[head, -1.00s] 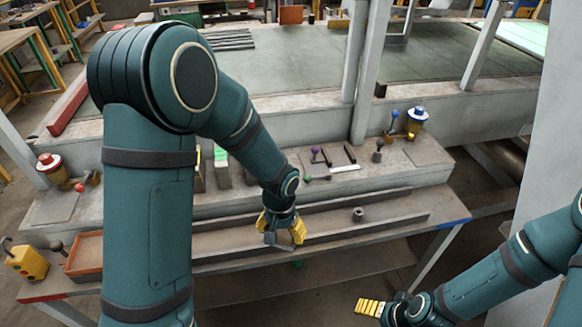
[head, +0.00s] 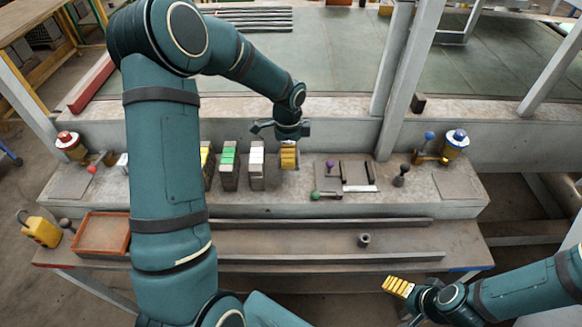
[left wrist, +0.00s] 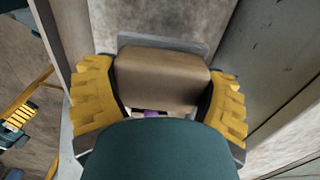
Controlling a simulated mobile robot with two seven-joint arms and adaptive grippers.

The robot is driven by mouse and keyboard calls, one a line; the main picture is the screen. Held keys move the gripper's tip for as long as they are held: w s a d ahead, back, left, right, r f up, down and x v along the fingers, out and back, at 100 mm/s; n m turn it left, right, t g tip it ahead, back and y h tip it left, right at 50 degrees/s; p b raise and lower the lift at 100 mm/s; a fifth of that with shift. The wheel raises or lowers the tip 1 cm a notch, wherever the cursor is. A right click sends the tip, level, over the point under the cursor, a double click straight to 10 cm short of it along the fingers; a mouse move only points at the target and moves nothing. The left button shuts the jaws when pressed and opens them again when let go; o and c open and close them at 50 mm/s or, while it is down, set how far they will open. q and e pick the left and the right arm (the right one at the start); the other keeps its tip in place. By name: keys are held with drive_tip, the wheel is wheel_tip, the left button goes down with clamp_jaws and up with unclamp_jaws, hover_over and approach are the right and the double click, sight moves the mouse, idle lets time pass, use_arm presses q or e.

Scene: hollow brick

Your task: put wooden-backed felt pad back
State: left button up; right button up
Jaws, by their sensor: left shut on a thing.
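The wooden-backed felt pad shows in the left wrist view as a brown wooden block (left wrist: 160,78) with a thin grey layer along its far edge. My left gripper (left wrist: 160,95) is shut on it, with yellow fingers on both sides. In the head view my left gripper (head: 289,156) is over the back ledge, just right of a white-topped upright block (head: 256,165). The pad cannot be made out there. My right gripper (head: 398,287) is low at the right, in front of the bench, away from the pad; its finger opening cannot be made out.
Green-topped (head: 228,165) and yellow-topped blocks stand left of the white-topped one. A panel with small levers (head: 345,178) lies right of my left gripper. An orange-rimmed tray (head: 102,233) is at front left. Two long rails and a small metal cylinder (head: 364,240) are in front.

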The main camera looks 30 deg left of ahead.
sight(289, 176)
use_arm(q)
wheel_tip(289, 176, down, 8)
drive_tip(key=shift+r, duration=0.35)
drive_tip(key=o, duration=1.1)
drive_tip(key=shift+b, duration=0.3)
drive_tip(key=shift+r, duration=0.1)
wheel_tip(289, 176, up, 12)
drive_tip(key=shift+f+p, duration=0.1)
drive_tip(key=shift+p, duration=0.45)
